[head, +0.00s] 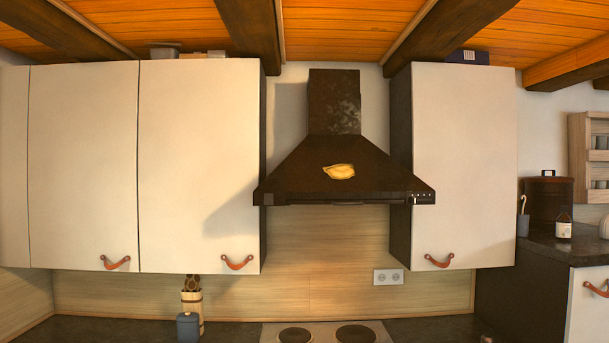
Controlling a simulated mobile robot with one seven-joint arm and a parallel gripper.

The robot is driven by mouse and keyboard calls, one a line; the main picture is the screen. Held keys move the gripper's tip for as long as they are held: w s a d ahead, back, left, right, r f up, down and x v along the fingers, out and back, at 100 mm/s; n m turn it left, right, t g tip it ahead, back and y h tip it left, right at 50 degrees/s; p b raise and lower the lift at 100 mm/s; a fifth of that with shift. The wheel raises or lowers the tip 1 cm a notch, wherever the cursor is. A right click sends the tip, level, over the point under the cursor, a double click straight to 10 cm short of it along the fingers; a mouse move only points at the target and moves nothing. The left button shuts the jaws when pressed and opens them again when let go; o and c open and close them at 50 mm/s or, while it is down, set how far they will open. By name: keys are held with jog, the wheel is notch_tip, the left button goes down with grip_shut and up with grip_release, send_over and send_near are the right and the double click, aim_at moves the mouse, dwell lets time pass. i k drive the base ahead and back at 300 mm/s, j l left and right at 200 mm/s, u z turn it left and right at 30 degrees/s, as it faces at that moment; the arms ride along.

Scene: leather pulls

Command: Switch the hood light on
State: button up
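The dark range hood (310,165) hangs in the middle of the head view, between white wall cabinets. A yellow leaf-shaped mark (339,171) sits on its sloped front. A row of small controls (421,196) shows at the right end of its front lip. They are too small to tell which one is the light switch. I see no glowing lamp under the hood, and its underside is mostly hidden. My gripper is not in view.
White cabinets with leather pulls flank the hood on the left (200,160) and right (460,160). The cooktop (327,333) lies below. The space before the hood looks clear.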

aim_at(268, 197)
jog(key=i+j, duration=0.15)
jog(key=j, duration=0.25)
jog(key=i+j, duration=0.15)
jog(key=j, duration=0.25)
jog(key=i+j, duration=0.1)
jog(key=j, duration=0.35)
jog(key=i+j, duration=0.15)
jog(key=j, duration=0.25)
jog(key=i+j+z, duration=0.1)
jog(key=j, duration=0.3)
